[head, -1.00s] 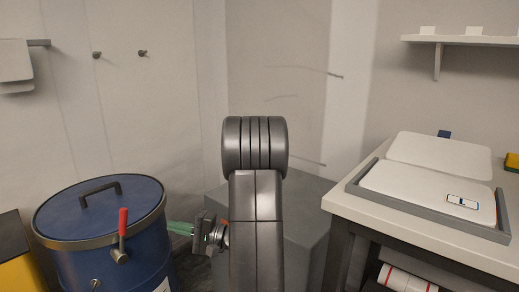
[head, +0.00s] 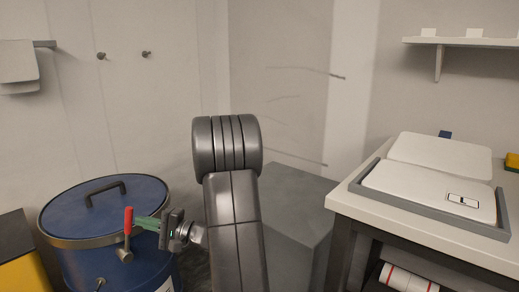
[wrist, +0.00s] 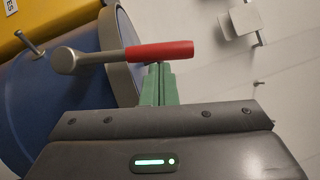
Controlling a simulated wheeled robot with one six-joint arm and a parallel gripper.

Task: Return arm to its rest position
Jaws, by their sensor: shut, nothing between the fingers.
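My gripper (head: 150,223) is shut and empty. In the head view its green fingers point left, close to the red-handled lever (head: 128,220) of the blue drum (head: 105,220). In the wrist view the green fingers (wrist: 157,84) sit just below the red grip of the lever (wrist: 158,52), which crosses the top of the picture. I cannot tell whether fingers and lever touch. The drum's lid is on, with a dark handle on top. My arm rises in the middle of the head view, bent at the elbow and leaning left.
A bench (head: 345,198) on the right bears a grey tray (head: 430,208) with a white hinged case (head: 425,188). A grey block (head: 295,200) stands behind my arm. A yellow bin (head: 20,275) is at the lower left. A shelf (head: 465,41) hangs at upper right.

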